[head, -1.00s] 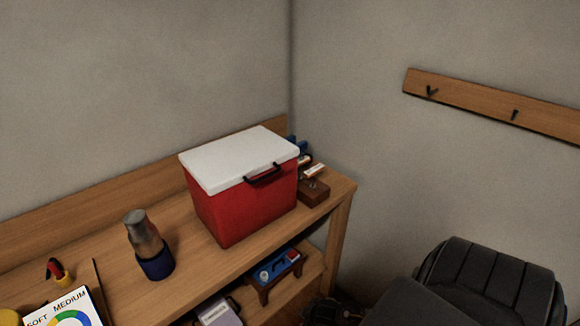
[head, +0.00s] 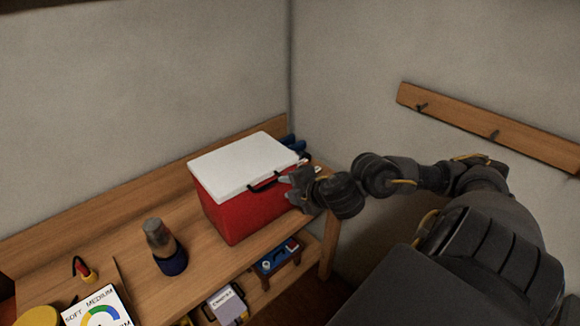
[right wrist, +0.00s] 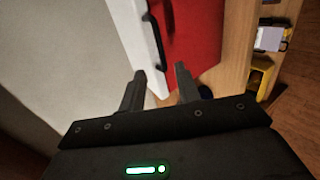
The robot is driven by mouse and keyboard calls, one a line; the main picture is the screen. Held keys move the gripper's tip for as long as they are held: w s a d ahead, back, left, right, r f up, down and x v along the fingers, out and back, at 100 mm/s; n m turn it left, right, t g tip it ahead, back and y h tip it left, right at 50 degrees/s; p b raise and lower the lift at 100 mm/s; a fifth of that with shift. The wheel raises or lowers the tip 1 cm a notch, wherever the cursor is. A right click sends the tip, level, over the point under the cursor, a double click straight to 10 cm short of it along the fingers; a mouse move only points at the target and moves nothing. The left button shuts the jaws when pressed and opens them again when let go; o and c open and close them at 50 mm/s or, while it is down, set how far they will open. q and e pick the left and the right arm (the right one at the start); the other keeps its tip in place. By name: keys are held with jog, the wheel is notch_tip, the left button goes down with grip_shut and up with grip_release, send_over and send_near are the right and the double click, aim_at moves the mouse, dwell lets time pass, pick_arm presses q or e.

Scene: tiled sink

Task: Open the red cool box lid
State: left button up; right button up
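The red cool box (head: 238,212) stands on the wooden bench with its white lid (head: 240,163) shut. A black handle (head: 266,181) sits at the lid's front edge. My right gripper (head: 290,185) is beside the box's right front corner, near the lid edge. In the right wrist view, my right gripper (right wrist: 160,70) is open and empty. The white lid (right wrist: 132,28), the black handle (right wrist: 153,40) and the red cool box (right wrist: 195,35) lie ahead of its fingers. The handle is not between the fingertips. My left gripper is not in view.
The wooden bench (head: 205,265) also holds a dark blue and grey cylinder (head: 163,247) left of the box. A chart card (head: 98,308) is at the front left. A blue item (head: 277,258) is on the lower shelf. A hook rail (head: 490,130) is on the right wall.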

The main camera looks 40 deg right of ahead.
aim_at(270, 185)
jog(key=b+x, duration=0.3)
jog(key=x, duration=0.6)
jog(key=shift+s+f, duration=0.1)
jog(key=shift+f, duration=0.05)
jog(key=shift+b+x, duration=0.65)
jog(key=shift+x, duration=0.3)
jog(key=shift+c, duration=0.3)
jog(key=shift+w+f, duration=0.2)
jog(key=shift+w, duration=0.15)
grip_shut()
